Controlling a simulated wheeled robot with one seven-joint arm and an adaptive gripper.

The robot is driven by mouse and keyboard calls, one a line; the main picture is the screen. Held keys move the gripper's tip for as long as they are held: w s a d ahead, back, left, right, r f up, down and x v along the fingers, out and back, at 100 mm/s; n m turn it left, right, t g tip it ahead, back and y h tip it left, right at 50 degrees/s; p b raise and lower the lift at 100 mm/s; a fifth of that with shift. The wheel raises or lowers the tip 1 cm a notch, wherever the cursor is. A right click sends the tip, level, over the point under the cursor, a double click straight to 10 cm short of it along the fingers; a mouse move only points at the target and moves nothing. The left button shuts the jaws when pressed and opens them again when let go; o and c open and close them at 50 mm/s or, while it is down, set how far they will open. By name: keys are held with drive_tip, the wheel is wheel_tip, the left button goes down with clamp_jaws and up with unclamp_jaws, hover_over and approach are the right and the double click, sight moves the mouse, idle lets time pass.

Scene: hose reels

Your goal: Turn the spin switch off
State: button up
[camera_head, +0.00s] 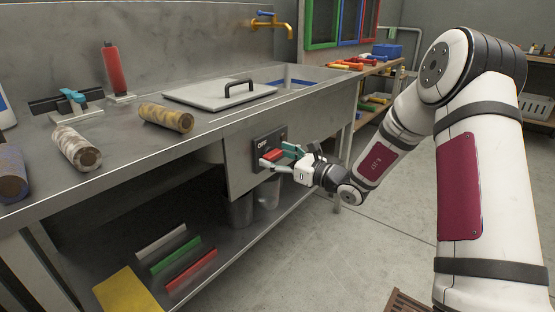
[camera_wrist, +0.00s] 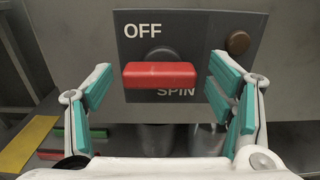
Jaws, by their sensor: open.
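The spin switch is a red bar handle (camera_wrist: 158,75) on a dark panel (camera_wrist: 200,38) marked OFF above and SPIN below. In the wrist view the bar lies level, partly covering the word SPIN. In the head view the red handle (camera_head: 272,155) sits on the panel (camera_head: 268,142) on the front of the metal bench. My gripper (camera_head: 282,160) is at the panel with its fingers open. In the wrist view my gripper (camera_wrist: 158,95) has one teal-padded finger on each side of the red bar, with gaps between the pads and its ends.
A round brown knob (camera_wrist: 238,43) is at the panel's right. The bench top (camera_head: 120,140) holds camouflage rolls (camera_head: 166,118), a red bottle (camera_head: 114,70) and a lid with a black handle (camera_head: 220,93). Coloured bars lie on the lower shelf (camera_head: 225,262).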

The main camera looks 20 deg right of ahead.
drive_tip(key=c, duration=1.2)
drive_tip(key=shift+o, duration=0.2)
drive_tip(key=shift+r+p, duration=0.1)
drive_tip(key=shift+p, duration=0.35)
drive_tip(key=m+p, duration=0.3)
drive_tip(key=p, duration=0.2)
drive_tip(key=shift+r+m, duration=0.2)
drive_tip(key=shift+m, duration=0.2)
drive_tip(key=m+p, duration=0.4)
drive_tip(key=p, duration=0.2)
drive_tip(key=shift+d+m, duration=0.1)
drive_tip(key=shift+m, duration=0.2)
drive_tip(key=m+p, duration=0.4)
drive_tip(key=shift+f+m, duration=0.1)
drive_tip(key=shift+m, duration=0.2)
drive_tip(key=m+p, duration=0.2)
drive_tip(key=m, duration=0.2)
drive_tip(key=shift+w+d+f+m, duration=0.1)
drive_tip(key=shift+m, duration=0.3)
